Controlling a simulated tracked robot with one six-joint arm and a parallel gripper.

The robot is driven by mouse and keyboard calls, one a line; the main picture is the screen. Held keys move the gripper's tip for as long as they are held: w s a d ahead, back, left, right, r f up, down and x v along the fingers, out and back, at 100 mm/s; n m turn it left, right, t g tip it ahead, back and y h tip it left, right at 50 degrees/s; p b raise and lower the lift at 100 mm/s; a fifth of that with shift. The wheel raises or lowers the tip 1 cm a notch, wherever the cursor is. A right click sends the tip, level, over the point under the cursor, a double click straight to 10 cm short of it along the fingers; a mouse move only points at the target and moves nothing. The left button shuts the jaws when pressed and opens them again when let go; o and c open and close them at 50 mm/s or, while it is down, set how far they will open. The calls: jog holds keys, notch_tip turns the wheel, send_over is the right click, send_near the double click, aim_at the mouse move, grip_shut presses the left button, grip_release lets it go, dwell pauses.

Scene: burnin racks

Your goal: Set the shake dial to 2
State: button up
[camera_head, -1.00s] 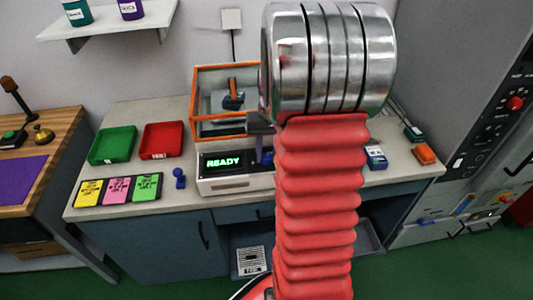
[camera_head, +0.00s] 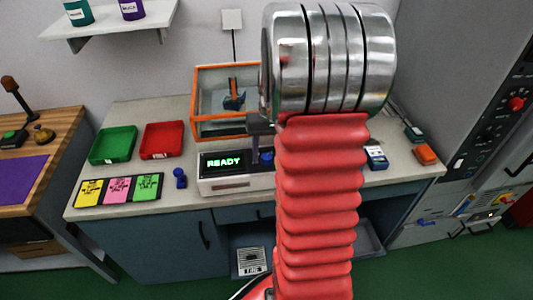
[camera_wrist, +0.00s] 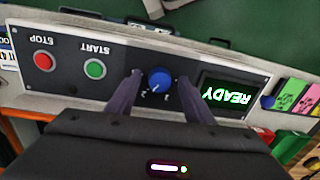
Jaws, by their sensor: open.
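The shake dial is a round blue knob (camera_wrist: 160,80) on a dark panel, with small white marks beside it. Its pointer setting is too small to read surely. In the wrist view, which looks upside down, my gripper (camera_wrist: 159,76) is open, with one dark finger on each side of the dial. I cannot tell whether the fingers touch it. In the head view the dial (camera_head: 267,157) shows just left of my red arm, which hides much of the machine. The green READY display (camera_head: 224,161) is beside the dial.
On the same panel are a green START button (camera_wrist: 95,69) and a red STOP button (camera_wrist: 43,62). An orange-framed clear box (camera_head: 222,134) stands behind. Green (camera_head: 113,156) and red (camera_head: 161,154) trays and coloured cards (camera_head: 118,203) lie on the bench to the left.

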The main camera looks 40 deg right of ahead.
aim_at(267, 169)
jog(key=shift+r, duration=0.15)
notch_tip(267, 169, up, 13)
jog(key=shift+s+d+r, duration=0.2)
jog(key=shift+d, duration=0.2)
dwell(0.6)
jog(key=s+a+r+n+t, duration=0.1)
jog(key=s+a, duration=0.4)
jog(key=a, duration=0.9)
jog(key=s+a+n+t, duration=0.4)
jog(key=s+a+n, duration=0.1)
jog(key=a, duration=1)
jog(key=shift+s+r+h, duration=0.3)
jog(key=shift+s+r, duration=0.05)
jog(key=shift+r, duration=0.05)
jog(key=shift+c, duration=0.5)
